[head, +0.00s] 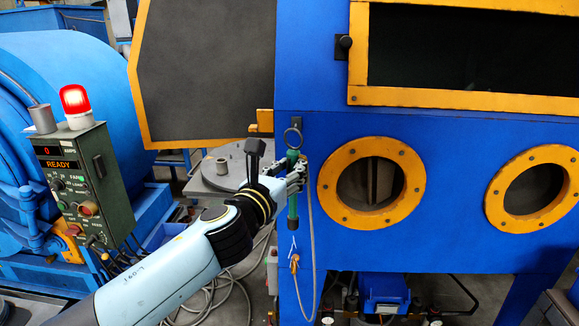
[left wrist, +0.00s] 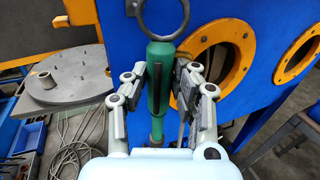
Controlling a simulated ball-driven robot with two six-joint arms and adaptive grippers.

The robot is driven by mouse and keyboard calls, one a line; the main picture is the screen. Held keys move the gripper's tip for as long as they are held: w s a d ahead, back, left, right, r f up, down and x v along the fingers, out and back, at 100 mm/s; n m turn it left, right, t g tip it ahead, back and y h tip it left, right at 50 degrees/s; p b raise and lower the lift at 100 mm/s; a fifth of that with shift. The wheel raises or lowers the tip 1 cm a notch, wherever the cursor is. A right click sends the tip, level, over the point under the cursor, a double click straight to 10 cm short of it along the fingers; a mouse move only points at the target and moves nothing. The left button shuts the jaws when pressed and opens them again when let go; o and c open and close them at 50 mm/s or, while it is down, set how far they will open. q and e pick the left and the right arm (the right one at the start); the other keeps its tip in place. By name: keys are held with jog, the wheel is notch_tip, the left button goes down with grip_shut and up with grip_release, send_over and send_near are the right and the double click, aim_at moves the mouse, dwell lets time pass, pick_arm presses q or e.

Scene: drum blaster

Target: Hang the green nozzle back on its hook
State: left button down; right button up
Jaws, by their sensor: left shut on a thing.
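The green nozzle (head: 292,207) is upright in front of the blue cabinet's left edge. My left gripper (head: 292,172) is shut on it around its upper part. The left wrist view shows the nozzle (left wrist: 160,60) between the two fingers of this gripper (left wrist: 162,88). The dark ring-shaped hook (head: 293,138) is fixed on the cabinet, and the nozzle's top is just below it in the picture. In the left wrist view the ring (left wrist: 163,32) also appears right above the nozzle's top. I cannot tell whether they touch. My right gripper is not in view.
The blue cabinet (head: 445,235) has orange-rimmed round ports (head: 333,185) to the right of the nozzle. A grey hose (head: 313,240) hangs along its front. A round grey plate (head: 215,178) stands behind my arm. A control box (head: 72,180) with a red lamp is at left.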

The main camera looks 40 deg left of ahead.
pick_arm(q)
jog(key=shift+w+a+f+b, duration=0.35)
jog(key=shift+w+a, duration=0.4)
jog(key=shift+w, duration=0.45)
jog(key=shift+w+a+f+b, duration=0.2)
jog(key=shift+w+a+b, duration=0.4)
jog(key=shift+w, duration=0.55)
jog(key=shift+w+a+f+b, duration=0.25)
jog(key=shift+w+a, duration=0.6)
jog(key=shift+w, duration=0.35)
jog(key=c, duration=1)
grip_release()
jog(key=shift+s+f, duration=0.1)
jog(key=shift+s, duration=0.25)
jog(key=s+d, duration=0.2)
jog(key=s, duration=0.9)
jog(key=shift+d, duration=0.15)
